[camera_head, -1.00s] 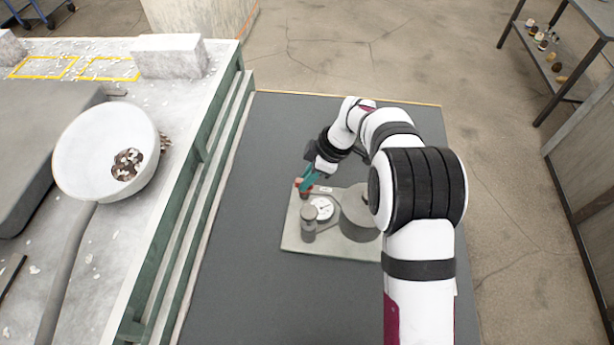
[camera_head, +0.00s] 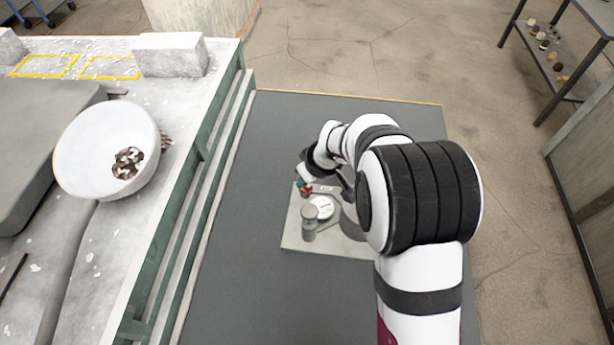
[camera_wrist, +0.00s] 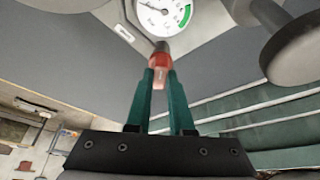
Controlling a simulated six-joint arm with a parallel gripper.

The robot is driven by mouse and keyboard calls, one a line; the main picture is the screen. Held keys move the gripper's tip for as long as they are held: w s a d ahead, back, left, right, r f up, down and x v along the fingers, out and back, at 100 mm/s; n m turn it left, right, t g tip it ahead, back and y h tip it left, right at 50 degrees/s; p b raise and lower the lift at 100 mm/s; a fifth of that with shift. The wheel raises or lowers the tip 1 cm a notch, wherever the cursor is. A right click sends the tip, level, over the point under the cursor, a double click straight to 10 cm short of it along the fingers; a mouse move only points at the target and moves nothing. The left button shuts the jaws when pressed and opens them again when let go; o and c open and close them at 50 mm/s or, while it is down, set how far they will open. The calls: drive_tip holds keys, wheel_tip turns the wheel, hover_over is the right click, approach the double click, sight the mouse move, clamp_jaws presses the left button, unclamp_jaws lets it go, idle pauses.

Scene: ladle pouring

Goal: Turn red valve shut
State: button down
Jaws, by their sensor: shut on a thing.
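The red valve (camera_wrist: 160,68) shows in the wrist view between the two green fingers of my gripper (camera_wrist: 160,80), which are shut on it. In the head view my gripper (camera_head: 300,184) is at the back left corner of the pale base plate (camera_head: 291,238), mostly hidden by my wrist. Only a small red bit of the valve (camera_head: 306,189) shows there. A white round gauge (camera_head: 323,208) sits on the plate in front of the valve. The gauge also shows at the top of the wrist view (camera_wrist: 163,13), with a green band on its dial.
A grey knobbed cylinder (camera_head: 309,225) stands on the plate beside the gauge. My arm covers the plate's right part. A workbench with a white ladle bowl (camera_head: 85,150) is at the left. The dark mat (camera_head: 260,150) around the plate is clear.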

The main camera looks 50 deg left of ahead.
drive_tip(key=m+t, duration=0.1)
drive_tip(key=m, duration=0.3)
drive_tip(key=shift+s+t, duration=0.15)
drive_tip(key=shift+t, duration=0.25)
drive_tip(key=shift+s+a+m+t+h, duration=0.1)
drive_tip(key=shift+m+t+h, duration=0.25)
drive_tip(key=shift+m, duration=0.85)
drive_tip(key=shift+m+t+h, duration=0.35)
drive_tip(key=shift+m, duration=0.85)
drive_tip(key=c, duration=0.8)
unclamp_jaws()
drive_tip(key=v, duration=1.5)
drive_tip(key=shift+r, duration=0.4)
